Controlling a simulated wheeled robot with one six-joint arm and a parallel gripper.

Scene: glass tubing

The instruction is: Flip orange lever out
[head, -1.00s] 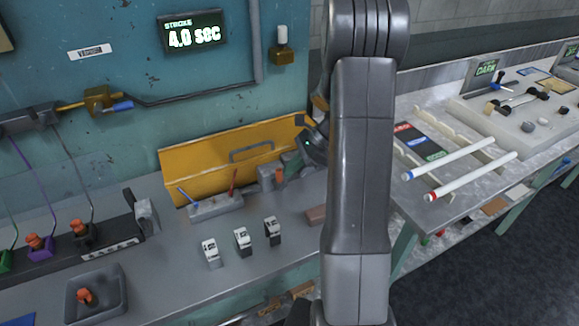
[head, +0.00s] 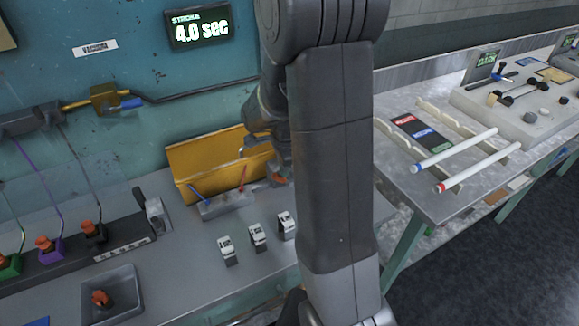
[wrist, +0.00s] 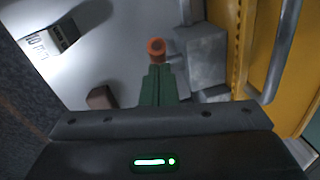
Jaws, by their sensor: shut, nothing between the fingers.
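In the wrist view, an orange round-ended piece (wrist: 156,48), which looks like the lever's tip, stands just beyond the fingertips beside a grey block (wrist: 200,60). My gripper (wrist: 158,72) is shut, its dark green fingers together and empty, pointing at the orange piece. I cannot tell whether they touch. In the head view a small orange spot (head: 278,179) shows near the right end of the yellow case, left of my arm. My arm hides much of the fixture and the fingertips there.
The open yellow case (head: 200,163) stands against the wall; its edge and handle (wrist: 262,90) are close on the right in the wrist view. A tool holder (head: 226,207) and three white-topped blocks (head: 257,236) stand in front. Other orange knobs (head: 45,243) are at left.

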